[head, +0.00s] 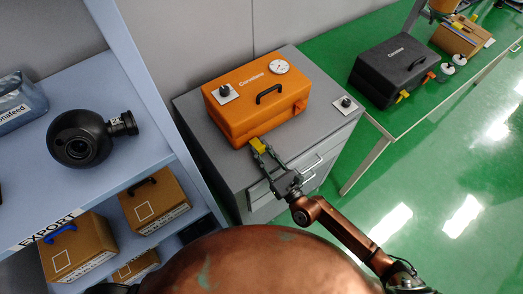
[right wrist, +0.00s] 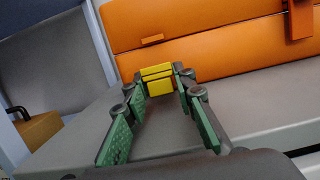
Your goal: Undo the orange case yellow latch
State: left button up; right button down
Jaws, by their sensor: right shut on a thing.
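The orange case (head: 257,98) lies shut on the grey cabinet top, with a dark handle and a round white dial on its lid. The yellow latch (head: 257,145) is on its front face near the left corner. It also shows in the right wrist view (right wrist: 157,80), between my fingertips. My right gripper (head: 264,152) reaches in from the front and is shut on the yellow latch. In the right wrist view its green-padded fingers (right wrist: 160,88) flank the latch on both sides. An orange latch (right wrist: 300,20) sits further right on the case. My left gripper is not in view.
The grey cabinet (head: 190,115) has drawer handles in front and a small dark knob on a white plate (head: 346,104). A black case (head: 391,70) stands on the green table. Blue shelves (head: 100,75) with boxes and a black camera stand close on the left.

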jog(key=c, duration=1.7)
grip_release()
jog(key=v, duration=1.2)
